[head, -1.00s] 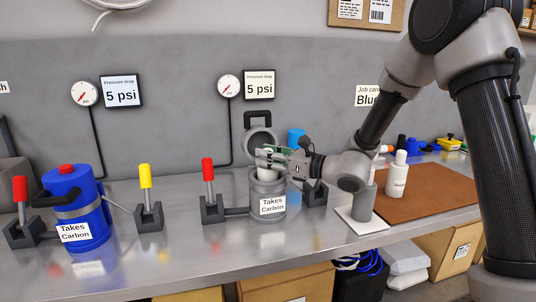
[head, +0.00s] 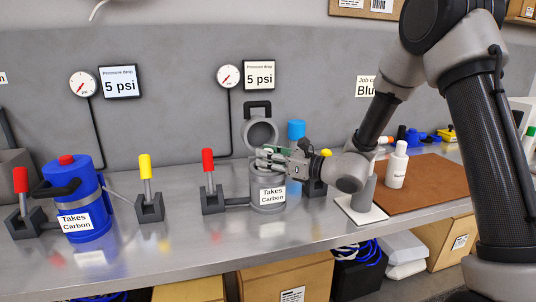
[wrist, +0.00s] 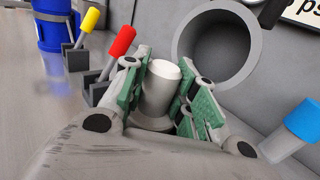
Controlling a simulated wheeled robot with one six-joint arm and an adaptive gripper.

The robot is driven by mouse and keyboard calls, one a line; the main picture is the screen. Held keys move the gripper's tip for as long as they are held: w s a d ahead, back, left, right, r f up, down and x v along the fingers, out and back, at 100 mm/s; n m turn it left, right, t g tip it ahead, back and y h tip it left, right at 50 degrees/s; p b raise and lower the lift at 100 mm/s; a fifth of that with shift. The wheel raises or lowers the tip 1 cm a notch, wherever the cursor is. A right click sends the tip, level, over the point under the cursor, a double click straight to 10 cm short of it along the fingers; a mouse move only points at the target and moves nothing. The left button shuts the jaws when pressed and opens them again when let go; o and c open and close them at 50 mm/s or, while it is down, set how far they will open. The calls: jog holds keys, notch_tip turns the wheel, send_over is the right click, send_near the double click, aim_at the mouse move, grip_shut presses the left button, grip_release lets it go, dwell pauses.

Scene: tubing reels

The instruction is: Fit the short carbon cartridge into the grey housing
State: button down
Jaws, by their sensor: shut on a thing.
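The grey housing (head: 268,203), labelled "Takes Carbon", stands on the bench with its round lid (head: 261,131) swung open behind it. The lid's hollow underside also shows in the wrist view (wrist: 218,48). My gripper (head: 266,156) is right at the housing's mouth.
Red-handled (head: 208,160) and yellow-handled (head: 326,154) valves flank the housing. A blue-topped cylinder (head: 296,130) stands close behind my gripper. A grey cylinder on a white pad (head: 362,210) and a white bottle (head: 398,168) are to the right. A blue housing (head: 88,205) is at left.

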jog(key=c, duration=1.1)
grip_release()
jog(key=shift+f, duration=0.1)
jog(key=shift+o, duration=0.2)
jog(key=shift+d, duration=0.1)
jog(key=v, duration=1.2)
